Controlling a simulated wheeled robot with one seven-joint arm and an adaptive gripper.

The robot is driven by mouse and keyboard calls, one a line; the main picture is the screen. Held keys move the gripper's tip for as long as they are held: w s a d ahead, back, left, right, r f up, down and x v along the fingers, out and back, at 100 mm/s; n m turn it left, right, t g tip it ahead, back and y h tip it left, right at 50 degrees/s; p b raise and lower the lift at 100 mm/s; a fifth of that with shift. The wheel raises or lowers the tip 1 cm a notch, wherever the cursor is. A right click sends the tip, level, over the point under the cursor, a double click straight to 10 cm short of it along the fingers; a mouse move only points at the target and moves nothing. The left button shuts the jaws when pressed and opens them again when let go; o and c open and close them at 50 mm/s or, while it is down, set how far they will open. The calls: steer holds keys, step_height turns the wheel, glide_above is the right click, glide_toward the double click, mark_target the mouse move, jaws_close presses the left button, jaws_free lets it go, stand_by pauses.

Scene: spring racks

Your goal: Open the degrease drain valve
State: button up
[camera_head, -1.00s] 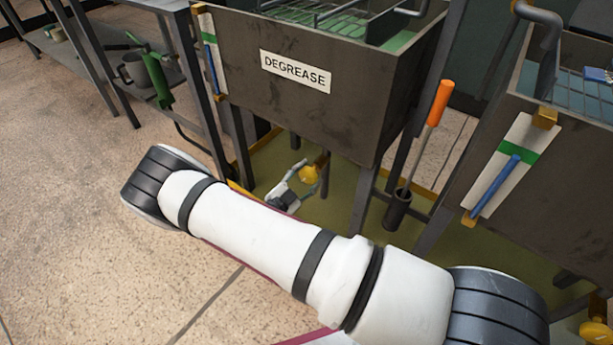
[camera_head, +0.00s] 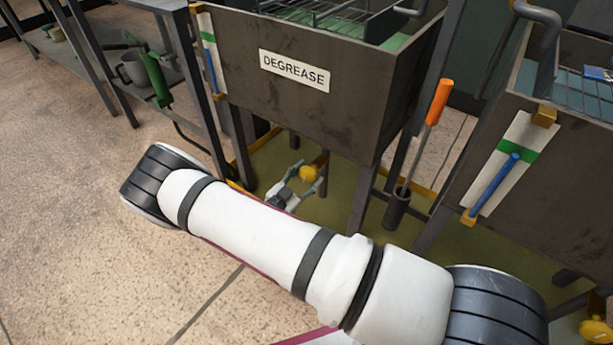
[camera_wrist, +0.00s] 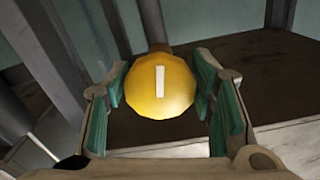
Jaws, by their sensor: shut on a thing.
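The degrease tank (camera_head: 300,105) stands on legs, with a white DEGREASE label on its front. Under it is the yellow round drain valve knob (camera_head: 307,173). My gripper (camera_head: 306,178) reaches in below the tank and is shut on this knob, one finger on each side. In the wrist view the knob (camera_wrist: 150,100) sits between the green finger pads, with a white bar mark upright on its face. The pipe behind the knob is mostly hidden.
An orange-handled tool (camera_head: 437,102) stands in a dark holder right of the tank. A second tank (camera_head: 560,160) is at the right, with another yellow knob (camera_head: 596,333) low down. A side table (camera_head: 85,75) holds a mug and a green object. The floor at left is clear.

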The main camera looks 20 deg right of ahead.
steer(key=o, duration=1.1)
steer(key=v, duration=1.2)
